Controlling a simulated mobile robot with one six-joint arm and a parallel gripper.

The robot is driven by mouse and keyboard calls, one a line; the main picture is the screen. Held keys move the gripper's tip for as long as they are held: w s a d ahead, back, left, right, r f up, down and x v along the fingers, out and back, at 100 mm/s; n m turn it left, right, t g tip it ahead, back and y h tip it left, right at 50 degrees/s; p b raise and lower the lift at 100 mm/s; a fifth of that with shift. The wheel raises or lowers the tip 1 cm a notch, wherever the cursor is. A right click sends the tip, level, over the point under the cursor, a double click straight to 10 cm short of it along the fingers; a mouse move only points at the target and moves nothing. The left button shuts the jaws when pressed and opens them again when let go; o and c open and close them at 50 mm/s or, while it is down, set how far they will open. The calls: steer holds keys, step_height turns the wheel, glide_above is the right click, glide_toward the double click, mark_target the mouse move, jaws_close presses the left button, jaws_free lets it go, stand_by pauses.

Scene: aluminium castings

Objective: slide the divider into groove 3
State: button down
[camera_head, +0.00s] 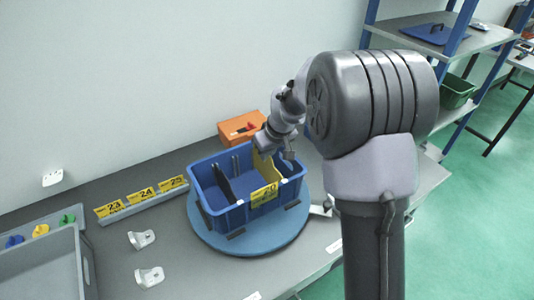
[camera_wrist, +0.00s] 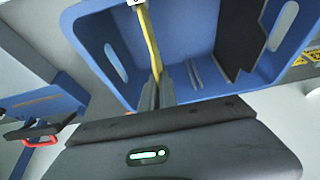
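A blue bin (camera_head: 236,218) stands on a round blue turntable (camera_head: 212,238) on the bench. A yellow divider (camera_head: 264,168) is upright in the right part of the bin; it also shows edge-on in the wrist view (camera_wrist: 148,40). My gripper (camera_wrist: 158,92) is shut on the near edge of the yellow divider, at the bin's wall. A black divider (camera_head: 224,184) stands in the left part of the bin, and at right in the wrist view (camera_wrist: 238,40). Ribs of a groove (camera_wrist: 194,74) show on the wall between the two dividers. The divider's lower edge is hidden, and groove numbers cannot be read.
An orange box (camera_head: 240,127) is behind the bin. A rail with number cards (camera_head: 143,202) lies to the left, with white brackets (camera_head: 142,239) and a grey tray (camera_head: 42,262) nearer the left edge.

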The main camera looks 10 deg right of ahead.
steer(key=shift+f+b, duration=0.75)
steer(key=shift+f, duration=0.15)
steer(key=c, duration=1.6)
jaws_free()
steer(key=shift+o, duration=0.2)
steer(key=shift+r, duration=0.1)
steer(key=p+v, duration=0.4)
steer(key=v, duration=1.3)
steer(key=shift+r+p, duration=0.2)
steer(key=shift+p, duration=0.1)
